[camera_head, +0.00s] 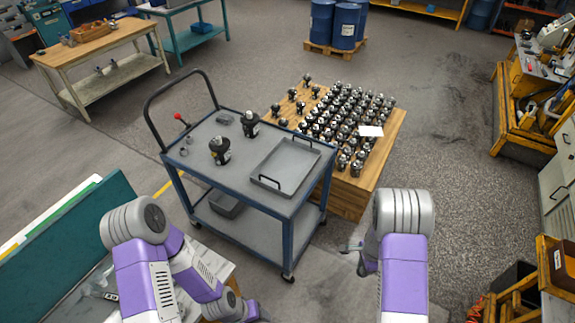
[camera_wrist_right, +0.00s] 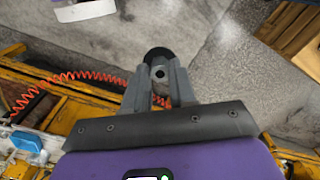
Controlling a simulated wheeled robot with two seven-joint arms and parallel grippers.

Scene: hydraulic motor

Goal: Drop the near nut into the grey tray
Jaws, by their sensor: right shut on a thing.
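The grey tray (camera_head: 300,157) lies empty on the right part of the blue cart's top, with a dark handle at each end. My right gripper (camera_head: 352,248) is low and to the right of the cart, apart from the tray. In the right wrist view its fingers (camera_wrist_right: 159,75) are closed on a dark, nut-like piece (camera_wrist_right: 158,54) with a round hole. Two small rings (camera_head: 184,152) lie at the cart's left edge; they are too small to tell whether they are nuts.
Two black motors, the near one (camera_head: 220,151) and the far one (camera_head: 250,124), stand on the cart (camera_head: 235,178) left of the tray. A wooden pallet box (camera_head: 352,197) crowded with similar motors is behind the cart. The floor (camera_head: 450,150) at right is clear.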

